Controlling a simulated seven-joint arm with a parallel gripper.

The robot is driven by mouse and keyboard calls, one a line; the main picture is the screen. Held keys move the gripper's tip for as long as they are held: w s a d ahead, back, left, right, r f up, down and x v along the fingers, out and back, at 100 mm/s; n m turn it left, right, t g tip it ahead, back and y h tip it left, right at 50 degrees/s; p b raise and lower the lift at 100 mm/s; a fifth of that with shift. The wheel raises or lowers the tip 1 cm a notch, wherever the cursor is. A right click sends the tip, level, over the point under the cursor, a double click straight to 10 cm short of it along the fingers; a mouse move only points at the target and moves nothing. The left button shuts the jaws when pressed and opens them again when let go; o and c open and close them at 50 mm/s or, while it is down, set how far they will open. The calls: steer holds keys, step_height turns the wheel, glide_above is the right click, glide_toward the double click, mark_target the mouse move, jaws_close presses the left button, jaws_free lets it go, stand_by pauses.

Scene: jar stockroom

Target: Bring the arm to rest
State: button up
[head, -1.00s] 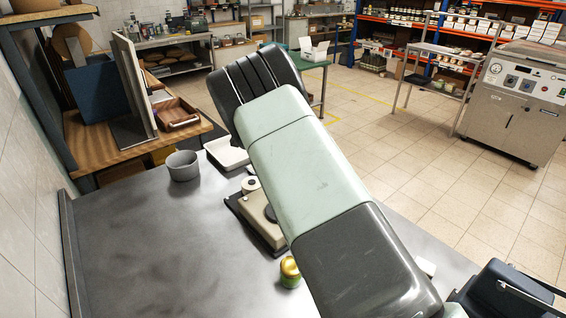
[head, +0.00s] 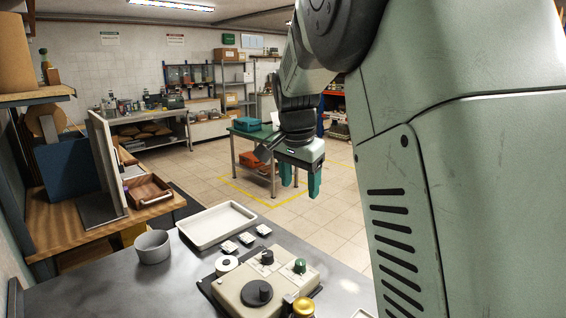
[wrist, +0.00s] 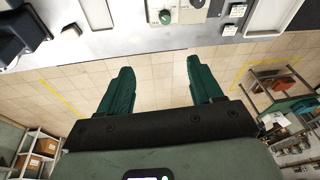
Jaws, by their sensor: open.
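My gripper (head: 300,180) hangs in the air in the head view, past the far edge of the metal table (head: 95,290), with its green fingers pointing down. In the wrist view my gripper (wrist: 160,85) shows its two fingers spread apart with only floor tiles between them. It is open and empty, touching nothing. My arm fills the right side of the head view and hides what lies behind it.
On the table are a beige device with knobs (head: 250,295), a white tray (head: 217,225), a grey bowl (head: 152,246), several small white blocks and a gold-lidded jar (head: 303,308). A green table (head: 255,135) stands behind. The tiled floor (head: 330,215) is open.

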steer(key=s+d+r+n+t+y, duration=0.1)
steer(key=s+d+r+n, duration=0.25)
steer(key=s, duration=0.75)
steer(key=s+d+r+n+t, duration=0.1)
steer(key=s+d+r+n, duration=0.2)
steer(key=s, duration=0.8)
steer(key=s+d+f+n, duration=0.1)
steer(key=s, duration=0.8)
steer(key=shift+s+f+t, duration=0.15)
steer(key=shift+f+t, duration=0.1)
steer(key=shift+t, duration=0.15)
